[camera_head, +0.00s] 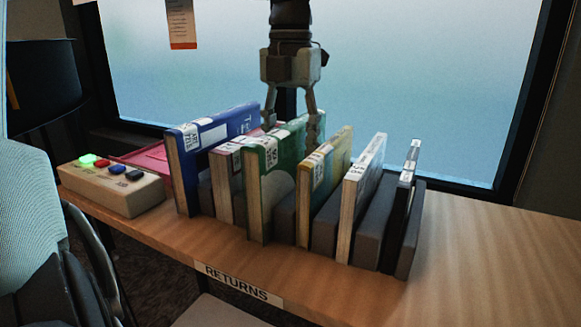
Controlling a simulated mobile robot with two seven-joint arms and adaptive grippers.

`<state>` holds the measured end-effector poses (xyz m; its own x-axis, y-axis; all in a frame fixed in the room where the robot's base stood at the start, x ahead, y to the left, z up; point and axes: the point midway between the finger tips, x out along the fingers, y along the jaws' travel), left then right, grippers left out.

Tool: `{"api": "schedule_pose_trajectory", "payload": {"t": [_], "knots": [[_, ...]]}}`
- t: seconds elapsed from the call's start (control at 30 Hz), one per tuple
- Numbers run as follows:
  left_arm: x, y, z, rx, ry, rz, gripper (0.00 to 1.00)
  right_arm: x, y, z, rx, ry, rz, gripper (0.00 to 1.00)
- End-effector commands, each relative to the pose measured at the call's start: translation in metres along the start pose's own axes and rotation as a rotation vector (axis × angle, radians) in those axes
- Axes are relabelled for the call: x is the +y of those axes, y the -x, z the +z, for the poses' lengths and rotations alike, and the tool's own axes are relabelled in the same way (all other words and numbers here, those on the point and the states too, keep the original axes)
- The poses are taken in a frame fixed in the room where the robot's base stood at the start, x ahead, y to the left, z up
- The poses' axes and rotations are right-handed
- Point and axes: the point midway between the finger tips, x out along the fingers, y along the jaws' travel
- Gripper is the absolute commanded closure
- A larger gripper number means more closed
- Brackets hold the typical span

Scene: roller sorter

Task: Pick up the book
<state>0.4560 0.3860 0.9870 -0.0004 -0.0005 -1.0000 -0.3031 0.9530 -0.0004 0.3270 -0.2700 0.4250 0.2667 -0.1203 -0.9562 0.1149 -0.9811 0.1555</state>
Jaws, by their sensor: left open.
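Several books with white spine labels stand upright in a grey slotted rack (325,228) on the wooden counter. They are a blue book (184,178), a pink and white book (226,180), a green book (262,205), a yellow book (318,185), a pale blue-white book (358,188) and a thin dark book (402,215). My left gripper (292,122) points down from the top, open, with a finger on each side of the green book's top edge. I cannot tell whether the fingers touch it. My right gripper is not in view.
A beige button box (115,190) with several coloured buttons and a pink flat item (148,158) lie left of the rack. A RETURNS label (237,282) is on the counter's front edge. The counter (490,250) is clear at right. A window (420,80) stands behind.

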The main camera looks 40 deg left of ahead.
Motion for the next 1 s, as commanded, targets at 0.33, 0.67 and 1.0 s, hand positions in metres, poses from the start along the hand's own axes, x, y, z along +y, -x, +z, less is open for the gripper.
{"api": "schedule_pose_trajectory", "payload": {"t": [0.33,0.67,1.0], "knots": [[-0.0002,-0.0075,-0.0001,0.000,0.000,0.000,0.52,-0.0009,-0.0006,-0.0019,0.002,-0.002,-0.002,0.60],[-0.0002,-0.0072,0.0000,0.000,0.000,0.000,0.93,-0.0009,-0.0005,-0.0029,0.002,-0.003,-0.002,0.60],[-0.0004,-0.0056,0.0005,-0.004,-0.001,0.000,1.00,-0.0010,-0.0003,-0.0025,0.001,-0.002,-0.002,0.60]]}}
